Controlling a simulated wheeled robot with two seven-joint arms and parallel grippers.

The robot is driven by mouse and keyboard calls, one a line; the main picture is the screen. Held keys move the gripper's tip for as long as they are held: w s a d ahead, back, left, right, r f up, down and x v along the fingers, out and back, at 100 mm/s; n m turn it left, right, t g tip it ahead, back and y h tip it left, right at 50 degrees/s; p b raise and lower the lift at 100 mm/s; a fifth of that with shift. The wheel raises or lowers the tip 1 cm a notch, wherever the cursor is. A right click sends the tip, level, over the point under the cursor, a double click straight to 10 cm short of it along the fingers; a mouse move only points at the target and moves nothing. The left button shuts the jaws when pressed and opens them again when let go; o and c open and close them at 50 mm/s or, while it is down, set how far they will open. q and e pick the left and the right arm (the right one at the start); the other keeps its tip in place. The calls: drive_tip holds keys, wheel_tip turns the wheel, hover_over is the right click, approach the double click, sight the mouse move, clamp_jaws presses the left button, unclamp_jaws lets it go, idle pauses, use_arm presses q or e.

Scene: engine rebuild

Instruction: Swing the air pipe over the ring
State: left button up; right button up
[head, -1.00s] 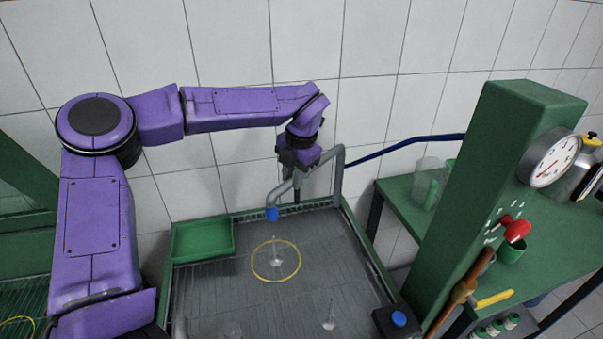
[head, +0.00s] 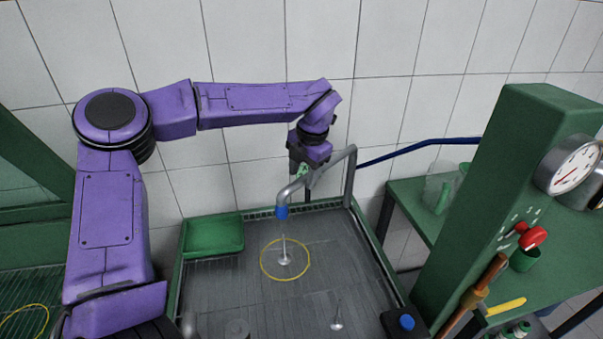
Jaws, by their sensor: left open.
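The air pipe (head: 349,178) is a grey bent tube rising at the back of the grey tray table. Its arm reaches left and ends in a blue nozzle (head: 281,212) pointing down. The yellow ring (head: 309,260) lies flat on the tray around a small pale stemmed piece (head: 285,261). In the picture the nozzle is just above this piece, within the ring's width. My left gripper (head: 306,182) points down at the pipe's bend, open; its fingers are partly hidden by the pipe, and I cannot tell whether they touch it. My right gripper is out of view.
A green bin (head: 214,236) sits at the tray's back left. Another stemmed piece (head: 337,323) stands at the front, left of a blue button (head: 406,322). A green post with a gauge (head: 573,166) and red valve handle (head: 531,235) stands at right. A blue hose (head: 420,146) runs behind.

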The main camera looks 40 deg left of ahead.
use_arm(q)
wheel_tip(320, 180, up, 10)
drive_tip(key=d+b, duration=0.1)
drive_tip(key=d, duration=0.1)
drive_tip(key=shift+s+a+f, duration=0.15)
idle(0.7)
